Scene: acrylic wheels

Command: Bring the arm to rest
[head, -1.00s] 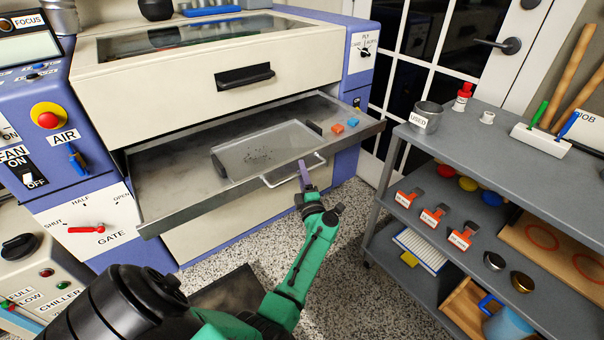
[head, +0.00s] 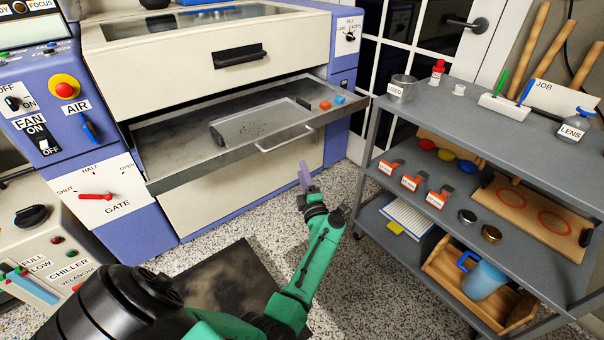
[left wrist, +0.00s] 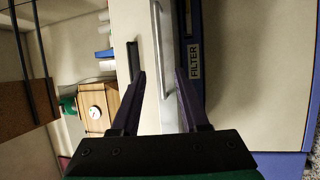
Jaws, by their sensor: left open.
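My left arm is green and black and comes in from the bottom left in the head view. My right gripper does not show in either view.
A grey cart (head: 440,125) stands to the right, with a cup marked USED (head: 401,89) and tools on it. The machine's control panel (head: 90,196) is at the left. A dark mat (head: 235,285) lies on the speckled floor. Open floor shows between machine and cart.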

